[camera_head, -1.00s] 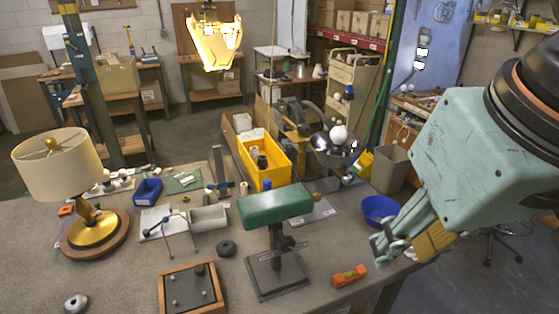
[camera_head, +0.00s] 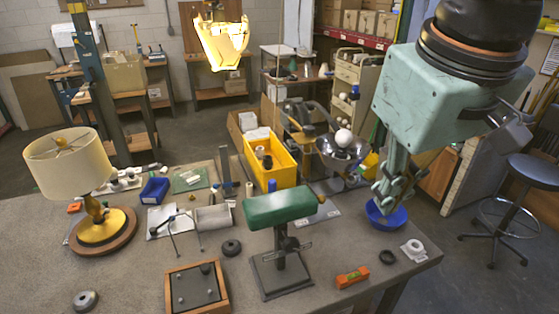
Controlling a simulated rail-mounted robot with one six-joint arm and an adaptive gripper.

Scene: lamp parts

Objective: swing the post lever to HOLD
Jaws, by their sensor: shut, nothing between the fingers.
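A green-shaded desk lamp (camera_head: 280,208) stands on a dark post (camera_head: 279,240) with a square base. A small dark cross-piece (camera_head: 292,245) sits on this post; I cannot tell whether it is the task's lever. No HOLD mark is readable. My gripper (camera_head: 381,207) is shut and empty, pointing down in front of the blue bowl (camera_head: 397,220) and overlapping it in the picture. It is well to the right of the green lamp, apart from it. I cannot tell its exact height above the bench.
An orange level (camera_head: 352,277), a black ring (camera_head: 387,257) and a white part (camera_head: 413,250) lie near the front right. A wooden tray (camera_head: 222,301) is left of the green lamp. A yellow bin (camera_head: 284,172) and a reflector bowl (camera_head: 343,155) stand behind. A cream-shaded lamp (camera_head: 66,165) stands left.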

